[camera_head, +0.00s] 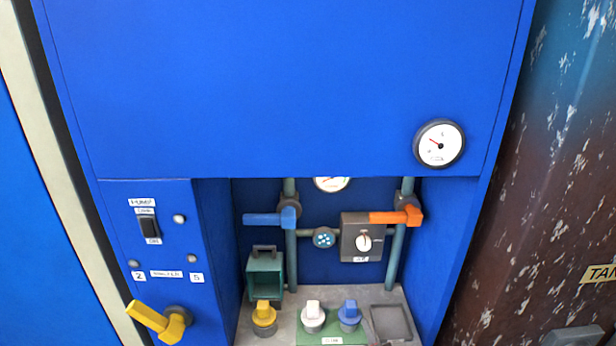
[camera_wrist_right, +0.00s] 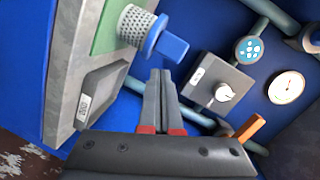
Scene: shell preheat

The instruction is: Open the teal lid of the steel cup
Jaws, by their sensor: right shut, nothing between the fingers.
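A teal square box-like piece (camera_head: 265,275) with a dark handle on top stands at the left of the recess in the head view. Its front shows a darker inset. I cannot tell whether it is the teal lid, and no steel cup can be clearly made out. My right gripper (camera_wrist_right: 160,78) is shut and empty in the right wrist view. Its fingertips point into the recess, beside a blue knob (camera_wrist_right: 172,46) and in front of a grey control box (camera_wrist_right: 216,90). A dark piece at the head view's bottom right corner is unclear. My left gripper is not in view.
Yellow (camera_head: 264,314), white (camera_head: 313,312) and blue (camera_head: 349,312) knobs stand on the ledge beside a grey square tray (camera_head: 390,322). Blue (camera_head: 268,219) and orange (camera_head: 394,217) valve handles sit on pipes behind. A yellow lever (camera_head: 150,316) sticks out at left.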

